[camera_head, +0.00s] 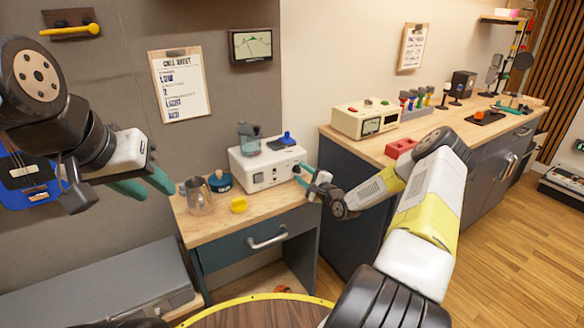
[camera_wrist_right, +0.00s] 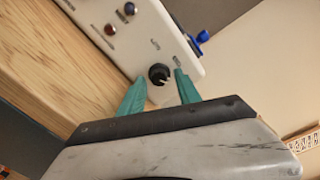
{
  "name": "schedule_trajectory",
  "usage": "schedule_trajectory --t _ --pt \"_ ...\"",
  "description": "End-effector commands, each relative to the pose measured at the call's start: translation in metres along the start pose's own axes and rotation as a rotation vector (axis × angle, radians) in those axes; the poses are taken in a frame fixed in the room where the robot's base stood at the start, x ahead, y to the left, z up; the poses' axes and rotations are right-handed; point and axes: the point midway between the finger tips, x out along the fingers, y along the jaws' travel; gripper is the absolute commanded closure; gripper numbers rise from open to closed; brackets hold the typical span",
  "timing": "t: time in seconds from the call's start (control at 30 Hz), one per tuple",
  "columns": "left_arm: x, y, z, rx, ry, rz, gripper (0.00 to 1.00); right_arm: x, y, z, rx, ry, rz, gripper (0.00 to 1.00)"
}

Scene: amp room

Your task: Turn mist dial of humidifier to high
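The humidifier is a white box (camera_head: 258,177) on the small wooden-topped cabinet, with a clear container and a blue knob on top. In the head view, the right gripper (camera_head: 304,176) is at the box's right front. My left gripper (camera_head: 146,184) is open and empty, left of the cabinet.
A metal pitcher (camera_head: 198,196), a blue pot (camera_head: 221,181) and a yellow block (camera_head: 238,204) stand left of the humidifier. A long workbench (camera_head: 455,122) with a cream device (camera_head: 366,118) and red block (camera_head: 400,148) is at the right. A call sheet (camera_head: 180,85) hangs on the wall.

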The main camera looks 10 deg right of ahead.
Motion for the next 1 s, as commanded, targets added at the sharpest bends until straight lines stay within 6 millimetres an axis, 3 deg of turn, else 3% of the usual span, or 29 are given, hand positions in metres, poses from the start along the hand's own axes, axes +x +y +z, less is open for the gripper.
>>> schedule_trajectory --t 0.37,0.8,1.0 --pt "0.000 0.000 0.000 0.000 0.000 0.000 0.64 -0.004 0.001 0.000 0.000 -0.001 0.002 0.56" --pt "0.000 0.000 0.000 0.000 0.000 0.000 0.64 -0.069 0.001 -0.001 0.000 0.001 0.002 0.56" --pt "0.000 0.000 0.000 0.000 0.000 0.000 0.64 -0.078 0.001 0.000 -0.001 -0.001 0.001 0.56"
